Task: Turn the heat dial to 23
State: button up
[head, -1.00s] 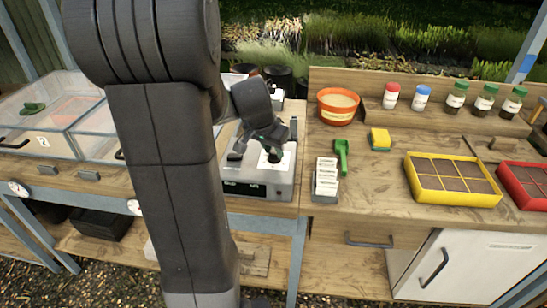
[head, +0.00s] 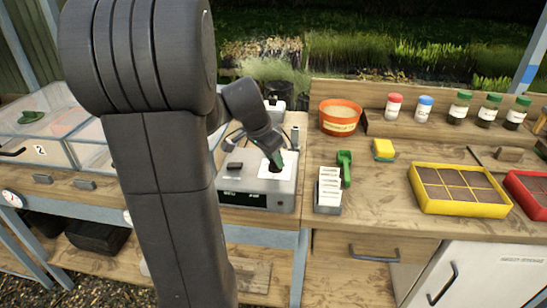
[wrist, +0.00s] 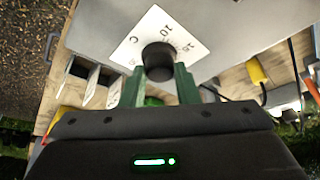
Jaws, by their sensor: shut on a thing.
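The heat dial is a black round knob (wrist: 158,60) on a white scale card (wrist: 128,56) on top of a grey control box (head: 238,178). In the head view my gripper (head: 275,163) comes down onto the card from above. The knob's pointer and its exact setting cannot be read.
A rack of white labels (head: 328,192) and a green scoop (head: 344,168) stand right of the box. A yellow seed tray (head: 424,208), an orange pot (head: 340,130) and several jars stand further right. Glass-covered beds (head: 50,135) lie left.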

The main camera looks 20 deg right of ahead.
jog(key=o, duration=1)
jog(key=p+v, duration=0.1)
jog(key=v, duration=1.2)
jog(key=shift+a+r, duration=0.2)
jog(key=shift+r, duration=0.1)
jog(key=shift+f, duration=0.1)
jog(key=b+x, duration=0.1)
jog(key=x, duration=1.2)
jog(key=shift+d+f, duration=0.25)
jog(key=shift+f, duration=0.05)
jog(key=shift+r, duration=0.1)
